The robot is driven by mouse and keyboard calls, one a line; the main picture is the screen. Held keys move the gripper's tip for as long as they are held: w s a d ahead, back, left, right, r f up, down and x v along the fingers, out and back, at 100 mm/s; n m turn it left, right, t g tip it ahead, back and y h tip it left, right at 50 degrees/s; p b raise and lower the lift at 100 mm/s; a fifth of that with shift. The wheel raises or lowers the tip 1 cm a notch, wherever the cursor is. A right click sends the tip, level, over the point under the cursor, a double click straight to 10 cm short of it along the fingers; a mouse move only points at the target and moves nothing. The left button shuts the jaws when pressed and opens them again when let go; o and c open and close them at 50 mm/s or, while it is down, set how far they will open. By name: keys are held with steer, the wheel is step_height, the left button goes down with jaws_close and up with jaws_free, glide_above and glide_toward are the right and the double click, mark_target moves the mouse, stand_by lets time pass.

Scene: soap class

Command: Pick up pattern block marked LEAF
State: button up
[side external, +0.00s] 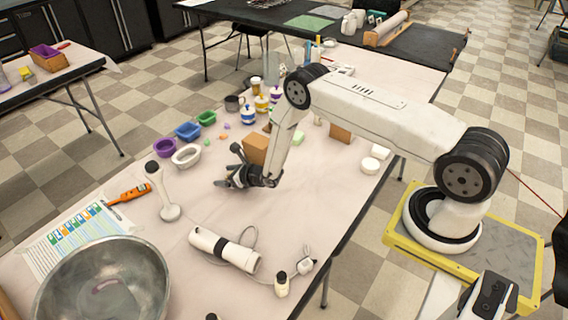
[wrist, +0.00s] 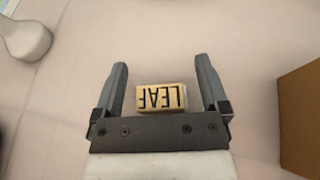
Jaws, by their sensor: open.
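The pattern block marked LEAF (wrist: 162,97) is a small tan block with dark letters, upside down in the wrist view. It lies on the pale table cover. My gripper (wrist: 163,75) is open, with one finger on each side of the block and a gap to both. In the side external view my gripper (side external: 228,184) is low over the middle of the table. The block cannot be made out there.
A brown block (side external: 256,148) stands close by my gripper; a brown face (wrist: 300,118) shows at the wrist view's right edge. A white spoon-like tool (side external: 168,205) lies to the left. A white cylinder (side external: 224,248) and steel bowl (side external: 105,285) are nearer the camera. Colored tubs (side external: 188,131) stand behind.

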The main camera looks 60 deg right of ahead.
stand_by(0.3)
jaws_close()
steer(key=shift+r, duration=0.15)
steer(key=shift+r, duration=1.05)
steer(key=s+r, duration=1)
steer(key=s, duration=0.4)
steer(key=shift+a+r, duration=0.25)
steer(key=shift+r, duration=0.1)
